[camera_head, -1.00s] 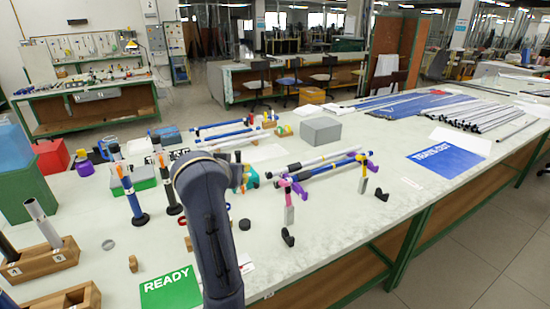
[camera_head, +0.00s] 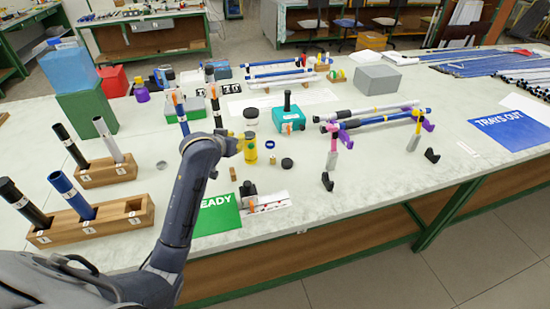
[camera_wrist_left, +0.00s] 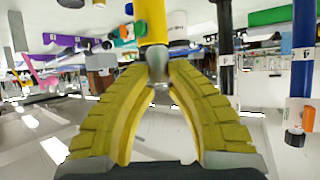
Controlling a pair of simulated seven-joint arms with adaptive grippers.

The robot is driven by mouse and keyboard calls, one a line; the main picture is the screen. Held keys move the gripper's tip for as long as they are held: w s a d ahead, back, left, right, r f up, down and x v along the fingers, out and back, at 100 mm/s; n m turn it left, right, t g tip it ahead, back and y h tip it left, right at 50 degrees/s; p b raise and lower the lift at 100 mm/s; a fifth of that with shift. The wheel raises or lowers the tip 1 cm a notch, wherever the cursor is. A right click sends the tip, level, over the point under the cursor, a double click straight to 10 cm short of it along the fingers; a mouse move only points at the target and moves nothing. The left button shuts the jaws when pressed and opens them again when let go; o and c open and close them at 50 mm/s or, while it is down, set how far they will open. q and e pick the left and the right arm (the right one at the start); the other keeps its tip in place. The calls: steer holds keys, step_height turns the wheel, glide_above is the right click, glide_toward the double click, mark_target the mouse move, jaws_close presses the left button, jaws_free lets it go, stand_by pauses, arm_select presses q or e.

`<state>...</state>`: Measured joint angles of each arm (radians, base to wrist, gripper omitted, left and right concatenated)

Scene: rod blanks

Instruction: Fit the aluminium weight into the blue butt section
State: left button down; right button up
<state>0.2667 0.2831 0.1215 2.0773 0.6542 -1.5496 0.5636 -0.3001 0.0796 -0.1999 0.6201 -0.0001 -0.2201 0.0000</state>
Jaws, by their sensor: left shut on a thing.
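A thick blue tube (camera_head: 70,195) leans in the middle hole of a wooden block at the left. A thinner blue tube (camera_head: 180,112) stands upright farther back, and also shows in the left wrist view (camera_wrist_left: 303,50); I cannot tell for sure which is the butt section. My left gripper (camera_head: 239,146) is beside a yellow bottle (camera_head: 250,148). In the left wrist view its yellow fingers (camera_wrist_left: 158,68) close on a small grey metal piece (camera_wrist_left: 158,73), seemingly the aluminium weight, mostly hidden by the fingertips. My right gripper is out of view.
A second wooden block (camera_head: 108,173) holds black and silver tubes. A teal box (camera_head: 290,118) and a black cap (camera_head: 287,163) lie right of the gripper. A green READY mat (camera_head: 218,216) lies near the front edge. White table is bare around a grey disc (camera_head: 161,164).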

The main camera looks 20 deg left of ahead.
arm_select(q)
steer(key=w+d, duration=0.1)
glide_toward(250, 160)
steer(key=x, duration=0.3)
steer(key=shift+a+f, duration=0.15)
steer(key=shift+f, duration=0.1)
steer(key=w, duration=0.4)
steer(key=shift+a, duration=0.15)
steer(key=shift+f, duration=0.65)
steer(key=shift+f, duration=0.1)
steer(key=c, duration=1.3)
jaws_free()
steer(key=shift+c, duration=0.2)
